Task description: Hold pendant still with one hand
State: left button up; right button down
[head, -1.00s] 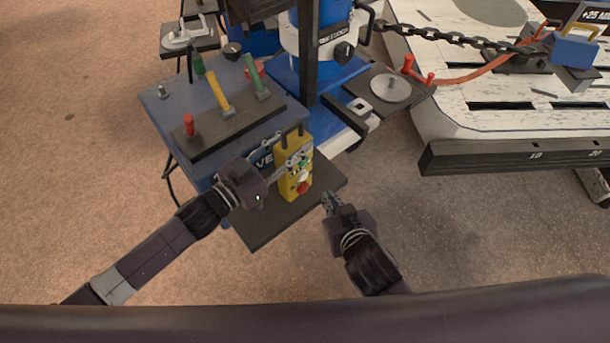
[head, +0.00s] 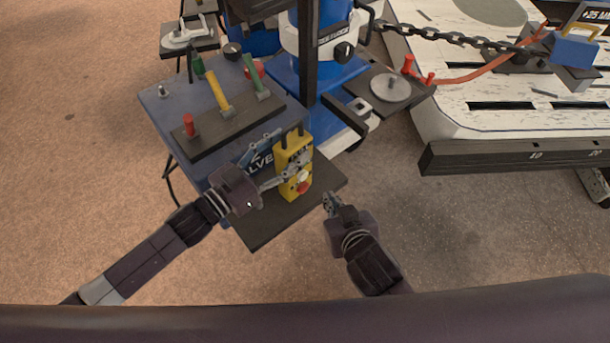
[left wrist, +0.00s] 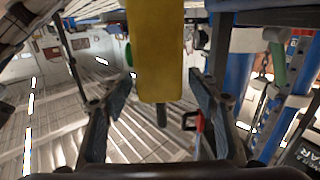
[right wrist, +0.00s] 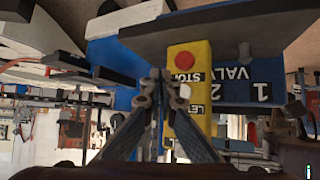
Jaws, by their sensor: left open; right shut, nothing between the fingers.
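The pendant (head: 294,186) is a yellow box with a red button and a white label, upright over a dark shelf on the blue cabinet's front. My left gripper (head: 291,146) is open at the pendant, with one finger crossing its front and the other toward its back left. In the left wrist view the pendant (left wrist: 157,50) lies between the spread fingers, with gaps at both sides. My right gripper (head: 330,200) is shut and empty, to the right of the pendant and apart from it. The right wrist view shows the pendant's buttoned face (right wrist: 190,75) beyond the closed fingertips (right wrist: 160,76).
The dark shelf (head: 262,232) juts out below the pendant. The blue cabinet (head: 160,125) carries a dark plate with red, yellow and green handles (head: 216,90). A white slotted table (head: 450,125) with a chain (head: 450,39) stands at right. The floor between is free.

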pick_arm(q)
jog(key=v, duration=1)
